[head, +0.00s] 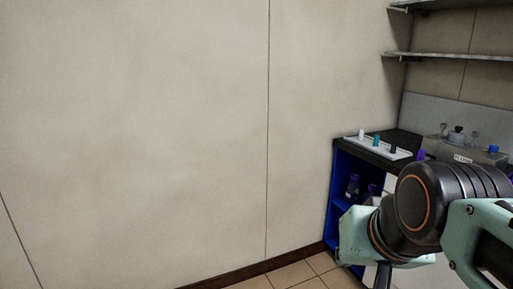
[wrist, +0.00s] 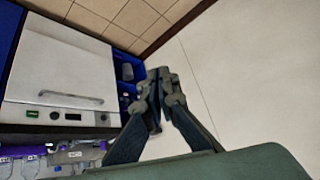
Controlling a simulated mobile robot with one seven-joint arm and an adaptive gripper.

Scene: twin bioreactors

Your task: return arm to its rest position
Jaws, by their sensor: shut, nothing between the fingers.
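My arm (head: 430,210) reaches in from the lower right of the head view, in front of the blue cabinet. My gripper (wrist: 156,128) shows in the wrist view with its fingers together and nothing between them. In the head view the fingers lie at or below the bottom edge and only a dark part shows there. Behind the gripper in the wrist view are the bare wall and the tiled floor.
A blue cabinet (head: 346,181) with a black top carries a white tray (head: 378,147) with several small capped items. Shelves (head: 455,56) hang above. A white door with a handle (wrist: 70,97) shows in the wrist view. The wall (head: 135,130) at left is clear.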

